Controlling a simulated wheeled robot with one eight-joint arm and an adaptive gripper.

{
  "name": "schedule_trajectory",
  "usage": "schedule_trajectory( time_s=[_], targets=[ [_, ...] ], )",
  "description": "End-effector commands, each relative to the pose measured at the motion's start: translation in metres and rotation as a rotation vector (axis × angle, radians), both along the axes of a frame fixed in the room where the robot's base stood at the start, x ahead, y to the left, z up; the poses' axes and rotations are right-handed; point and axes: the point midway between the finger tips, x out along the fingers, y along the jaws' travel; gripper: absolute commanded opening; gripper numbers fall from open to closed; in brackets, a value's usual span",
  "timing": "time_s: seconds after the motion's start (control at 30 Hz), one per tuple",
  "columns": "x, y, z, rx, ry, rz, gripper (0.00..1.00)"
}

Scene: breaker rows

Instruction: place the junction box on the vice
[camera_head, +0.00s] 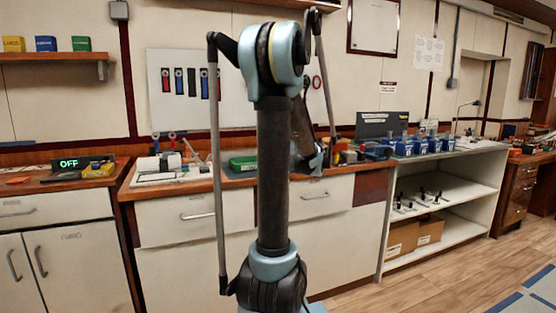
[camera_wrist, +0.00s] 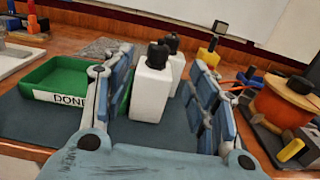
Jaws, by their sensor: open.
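My gripper (camera_wrist: 163,72) is open over the workbench, its two blue pads apart. In the head view my gripper (camera_head: 315,165) is at the bench's front edge, partly hidden by my arm. A white bottle (camera_wrist: 151,90) with a black cap stands upright between or just beyond the pads; I cannot tell which. A second similar bottle (camera_wrist: 175,68) stands behind it. I cannot pick out a junction box or a vice with certainty in either view. My arm hides part of the bench in the head view.
A green tray (camera_wrist: 62,72) marked DONE lies left of my gripper on a dark mat (camera_wrist: 40,122). An orange spool-like object (camera_wrist: 284,103) and a yellow-and-black item (camera_wrist: 288,150) are close on the right. Blue bins (camera_head: 405,148) line the bench further right.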

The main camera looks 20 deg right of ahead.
Motion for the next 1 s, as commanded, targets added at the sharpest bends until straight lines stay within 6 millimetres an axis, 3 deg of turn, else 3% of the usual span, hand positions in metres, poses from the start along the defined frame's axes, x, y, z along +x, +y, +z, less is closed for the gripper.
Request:
schedule_trajectory(
  time_s=[0.3,0.67,1.0],
  targets=[
    [0.054,0.002,0.0,-0.001,0.0,0.002,0.53],
    [0.075,0.002,0.0,-0.002,0.001,0.001,0.53],
    [0.116,0.004,-0.001,-0.002,0.001,0.001,0.53]
  ],
)
